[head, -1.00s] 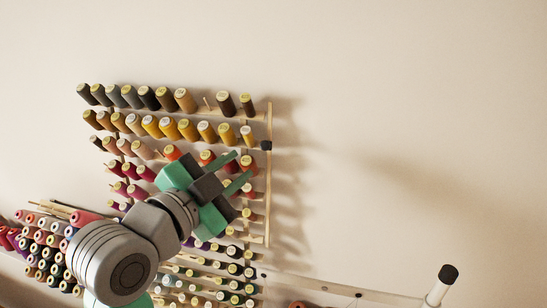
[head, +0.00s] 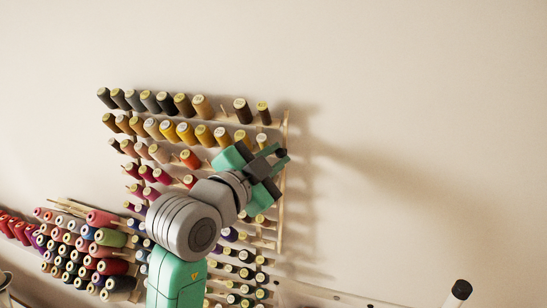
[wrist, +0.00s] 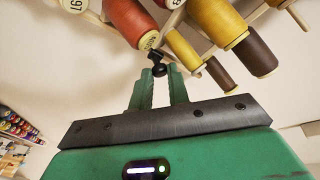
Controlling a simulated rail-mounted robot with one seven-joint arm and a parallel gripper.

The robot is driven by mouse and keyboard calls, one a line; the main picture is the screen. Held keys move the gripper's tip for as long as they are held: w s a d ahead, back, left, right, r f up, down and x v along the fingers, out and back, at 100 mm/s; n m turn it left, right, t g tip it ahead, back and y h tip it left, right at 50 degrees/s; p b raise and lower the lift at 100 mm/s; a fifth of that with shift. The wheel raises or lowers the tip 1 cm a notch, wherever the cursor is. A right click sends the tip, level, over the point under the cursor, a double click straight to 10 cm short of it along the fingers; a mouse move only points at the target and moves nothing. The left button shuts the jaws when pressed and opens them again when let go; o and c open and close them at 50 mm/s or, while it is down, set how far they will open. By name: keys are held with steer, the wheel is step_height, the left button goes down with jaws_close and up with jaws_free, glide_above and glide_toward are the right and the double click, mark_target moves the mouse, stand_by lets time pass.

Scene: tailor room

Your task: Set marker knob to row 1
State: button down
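A wooden thread rack (head: 285,130) hangs on the wall with rows of spools. The small black marker knob (head: 281,153) sits at its right upright, about level with the right end of the second row from the top. My gripper (head: 278,160) is right at the knob. In the wrist view the two green fingers (wrist: 162,80) stand apart, and the black knob (wrist: 159,70) shows at their tips, in line with the gap. I cannot tell whether the fingers touch it. My gripper hides parts of the middle rows.
Spools hang close above the fingers in the wrist view, including an orange one (wrist: 130,20) and a yellow one (wrist: 218,22). A second rack of cones (head: 85,250) is at lower left. A white post with a black cap (head: 461,289) is at lower right. The wall right of the rack is bare.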

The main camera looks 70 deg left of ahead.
steer(key=r+p, duration=0.2)
steer(key=r, duration=0.1)
steer(key=r+p, duration=0.2)
steer(key=r, duration=0.1)
steer(key=shift+w+a+r, duration=0.15)
steer(key=shift+a+r, duration=0.05)
steer(key=shift+r, duration=0.05)
steer(key=c, duration=1.6)
jaws_free()
steer(key=shift+s+f, duration=0.1)
steer(key=shift+s, duration=0.1)
steer(key=b+v, duration=0.1)
steer(key=v, duration=0.6)
steer(key=shift+s+d+b, duration=0.15)
steer(key=shift+d+b, duration=0.05)
steer(key=shift+b, duration=0.15)
